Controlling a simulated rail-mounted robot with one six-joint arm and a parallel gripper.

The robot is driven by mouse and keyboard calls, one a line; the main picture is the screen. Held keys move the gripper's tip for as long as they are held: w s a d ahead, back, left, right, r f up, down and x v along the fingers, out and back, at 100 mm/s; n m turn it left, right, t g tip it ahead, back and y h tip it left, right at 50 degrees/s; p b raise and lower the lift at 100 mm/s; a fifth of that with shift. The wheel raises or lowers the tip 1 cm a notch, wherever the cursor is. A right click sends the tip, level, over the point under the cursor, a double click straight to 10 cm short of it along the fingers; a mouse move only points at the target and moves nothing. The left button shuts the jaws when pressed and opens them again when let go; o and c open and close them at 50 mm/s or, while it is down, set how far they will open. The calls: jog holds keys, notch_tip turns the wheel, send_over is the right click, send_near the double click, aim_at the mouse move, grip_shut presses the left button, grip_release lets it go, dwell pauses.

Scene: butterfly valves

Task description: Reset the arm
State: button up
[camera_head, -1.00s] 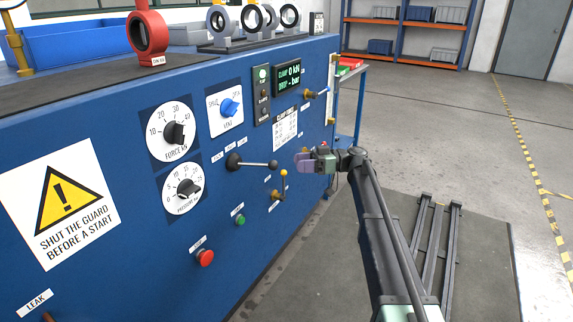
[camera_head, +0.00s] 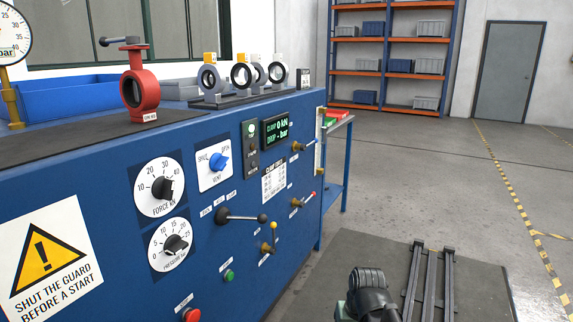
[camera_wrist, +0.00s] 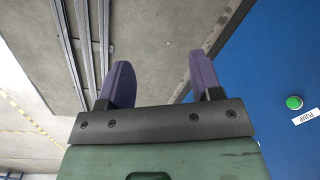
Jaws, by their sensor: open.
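My gripper (camera_wrist: 162,85) shows in the wrist view, its two purple fingers apart with nothing between them. It is over the floor mat, beside the blue test bench. In the head view part of my arm shows low at the bottom, right of the bench, and the fingers are not visible there. The blue bench (camera_head: 115,170) fills the left; a part of it also shows in the wrist view (camera_wrist: 275,60). On its front are a force dial (camera_head: 159,188), a pressure dial (camera_head: 170,244), a blue vent knob (camera_head: 219,162) and a black-handled lever (camera_head: 240,216).
A red butterfly valve (camera_head: 140,90) stands on the bench top, with several grey valves behind it. Dark rails (camera_head: 428,285) lie on the floor mat (camera_head: 480,285). A side table (camera_head: 338,150) stands at the bench's far end. Shelves (camera_head: 390,75) stand at the back. The floor at right is clear.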

jog(key=s+d+h, duration=0.1)
jog(key=s+d, duration=0.1)
jog(key=s, duration=0.4)
notch_tip(320, 180, up, 32)
jog(key=p, duration=3.2)
jog(key=shift+w+a+r, duration=0.15)
jog(key=shift+w+a, duration=0.2)
jog(key=shift+w, duration=0.1)
dwell(0.9)
